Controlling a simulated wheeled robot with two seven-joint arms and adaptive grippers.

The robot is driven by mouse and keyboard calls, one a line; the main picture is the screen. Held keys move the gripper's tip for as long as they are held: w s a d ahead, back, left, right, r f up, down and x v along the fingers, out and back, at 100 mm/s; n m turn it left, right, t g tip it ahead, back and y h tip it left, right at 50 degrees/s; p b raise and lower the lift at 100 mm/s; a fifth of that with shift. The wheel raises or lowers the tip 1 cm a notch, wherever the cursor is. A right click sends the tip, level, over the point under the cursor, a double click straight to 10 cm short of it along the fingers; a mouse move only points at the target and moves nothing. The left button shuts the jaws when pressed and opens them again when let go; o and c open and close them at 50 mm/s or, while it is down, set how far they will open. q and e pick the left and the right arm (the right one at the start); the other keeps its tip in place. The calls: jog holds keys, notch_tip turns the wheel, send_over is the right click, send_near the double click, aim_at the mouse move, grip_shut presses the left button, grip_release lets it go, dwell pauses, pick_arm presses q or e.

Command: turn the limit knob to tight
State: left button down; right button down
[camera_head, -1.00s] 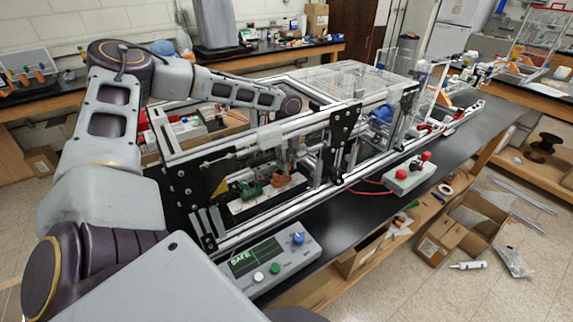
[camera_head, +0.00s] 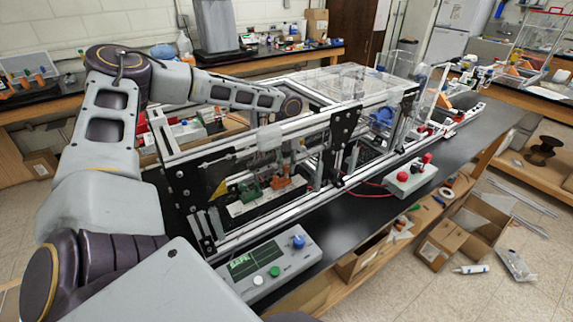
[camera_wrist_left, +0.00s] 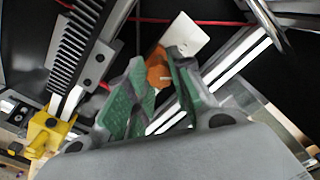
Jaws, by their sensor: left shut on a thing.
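An orange knob-like part (camera_wrist_left: 157,68) sits between my left fingertips in the left wrist view; I take it to be the limit knob. Its markings and setting cannot be read. My left gripper (camera_wrist_left: 157,82), with green finger pads, is closed around it, and the pads partly cover it. A white plate (camera_wrist_left: 187,35) lies just beyond the part. In the head view my left arm reaches over the extrusion frame (camera_head: 262,137) and down inside it; the rails largely hide the hand. Orange and green parts show low inside the frame. My right gripper is not in view.
A control box (camera_head: 268,262) with a dark display and white, green and blue controls stands in front of the frame. A box with red buttons (camera_head: 410,178) stands to the right. In the wrist view a toothed rack and a yellow part (camera_wrist_left: 45,132) lie left of my fingers.

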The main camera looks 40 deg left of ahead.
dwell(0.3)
pick_arm(q)
jog(key=c, duration=1.2)
grip_release()
notch_tip(320, 180, up, 12)
jog(key=shift+s, duration=0.1)
dwell(0.7)
